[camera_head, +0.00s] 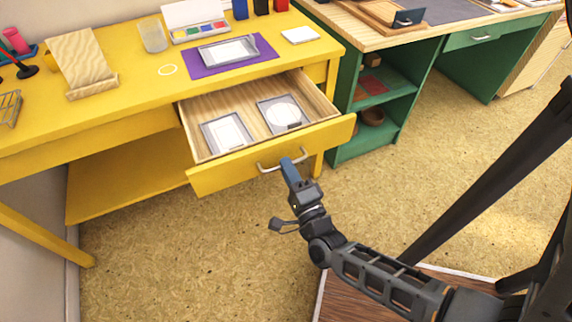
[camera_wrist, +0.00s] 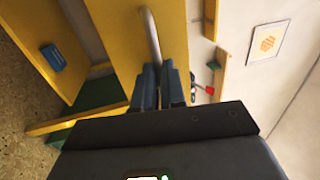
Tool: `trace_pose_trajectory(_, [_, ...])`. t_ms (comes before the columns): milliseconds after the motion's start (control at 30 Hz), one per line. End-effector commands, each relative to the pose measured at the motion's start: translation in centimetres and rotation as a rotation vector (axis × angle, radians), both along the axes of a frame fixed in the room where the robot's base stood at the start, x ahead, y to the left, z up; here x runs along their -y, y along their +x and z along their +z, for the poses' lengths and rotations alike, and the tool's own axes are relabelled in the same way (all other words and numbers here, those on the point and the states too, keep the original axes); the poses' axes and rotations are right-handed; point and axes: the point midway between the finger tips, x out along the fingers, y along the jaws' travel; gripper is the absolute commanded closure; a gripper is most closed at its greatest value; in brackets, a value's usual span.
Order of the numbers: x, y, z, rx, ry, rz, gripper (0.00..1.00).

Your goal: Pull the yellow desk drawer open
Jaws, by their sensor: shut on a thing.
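The yellow desk drawer (camera_head: 265,162) is pulled out from the yellow desk (camera_head: 120,125). It holds two flat inkpads, a left one (camera_head: 226,133) and a right one (camera_head: 281,115). Its metal bar handle (camera_head: 269,168) is on the front face. My gripper (camera_head: 289,167) is at the right part of the handle. In the wrist view, my gripper (camera_wrist: 159,85) is shut on the handle (camera_wrist: 150,35), with a blue-grey finger on each side of the bar. The fingertips' contact is partly hidden in the head view.
On the desk are a purple mat (camera_head: 266,57) bearing a tray (camera_head: 228,51), a paint box (camera_head: 197,24), a glass (camera_head: 153,36) and a wooden stand (camera_head: 82,65). A green desk (camera_head: 352,138) stands close on the right. The floor in front is clear.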

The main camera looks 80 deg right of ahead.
Motion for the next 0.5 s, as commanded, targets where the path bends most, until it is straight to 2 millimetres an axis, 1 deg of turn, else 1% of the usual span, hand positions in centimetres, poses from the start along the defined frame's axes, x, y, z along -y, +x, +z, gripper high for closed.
trace_pose_trajectory(200, [-0.04, 0.03, -0.08, -0.002, 0.001, 0.002, 1.0])
trace_pose_trajectory(233, [-0.04, 0.03, -0.08, -0.002, 0.001, 0.002, 0.88])
trace_pose_trajectory(467, [-0.02, 0.04, -0.05, -0.001, 0.001, 0.001, 0.66])
trace_pose_trajectory(500, [-0.02, 0.04, -0.04, -0.001, 0.001, 0.001, 0.65])
